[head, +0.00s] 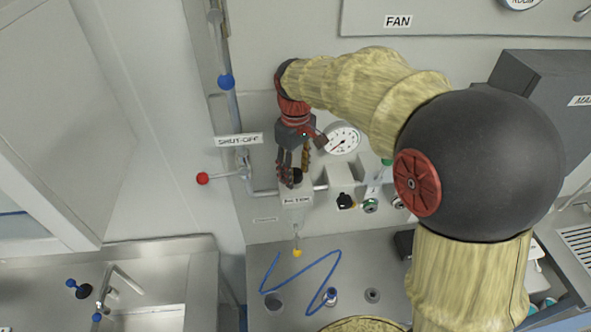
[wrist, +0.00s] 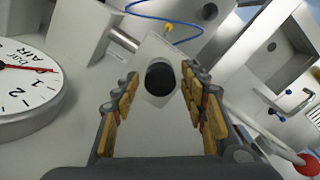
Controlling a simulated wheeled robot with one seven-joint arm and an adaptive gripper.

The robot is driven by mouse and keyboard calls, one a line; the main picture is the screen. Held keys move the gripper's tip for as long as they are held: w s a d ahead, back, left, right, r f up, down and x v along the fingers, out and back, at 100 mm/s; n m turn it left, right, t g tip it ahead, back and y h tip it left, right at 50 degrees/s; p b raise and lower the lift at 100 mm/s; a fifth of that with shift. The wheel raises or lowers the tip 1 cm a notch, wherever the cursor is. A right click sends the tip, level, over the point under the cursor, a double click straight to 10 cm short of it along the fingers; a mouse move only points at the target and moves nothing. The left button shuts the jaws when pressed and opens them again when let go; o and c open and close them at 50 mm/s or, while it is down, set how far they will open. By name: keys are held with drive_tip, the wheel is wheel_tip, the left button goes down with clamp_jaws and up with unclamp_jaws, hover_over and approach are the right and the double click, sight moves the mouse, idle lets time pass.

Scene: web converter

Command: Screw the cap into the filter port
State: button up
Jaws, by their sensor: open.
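The filter housing (head: 296,213) is a pale block with a label on its front, on the wall below my gripper (head: 291,182). A round black piece (wrist: 160,79) sits on the block's top face (wrist: 153,55) in the wrist view. It looks like the cap at the port, but I cannot tell how deep it sits or whether its thread is engaged. It also shows between my fingers in the head view (head: 297,175). My gripper (wrist: 159,80) is open, with its padded fingers on either side of the black piece and gaps between.
A dial gauge (head: 342,138) is close to the right of my gripper. A red-knobbed shut-off handle (head: 203,178) sticks out to the left. A yellow-tipped drain (head: 297,253) hangs below the housing. A blue hose (head: 300,264) lies over the counter.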

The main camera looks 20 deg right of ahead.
drive_tip(key=shift+n, duration=0.5)
drive_tip(key=n, duration=0.3)
drive_tip(key=shift+n, duration=0.3)
drive_tip(key=n, duration=0.4)
drive_tip(key=c, duration=1.1)
clamp_jaws()
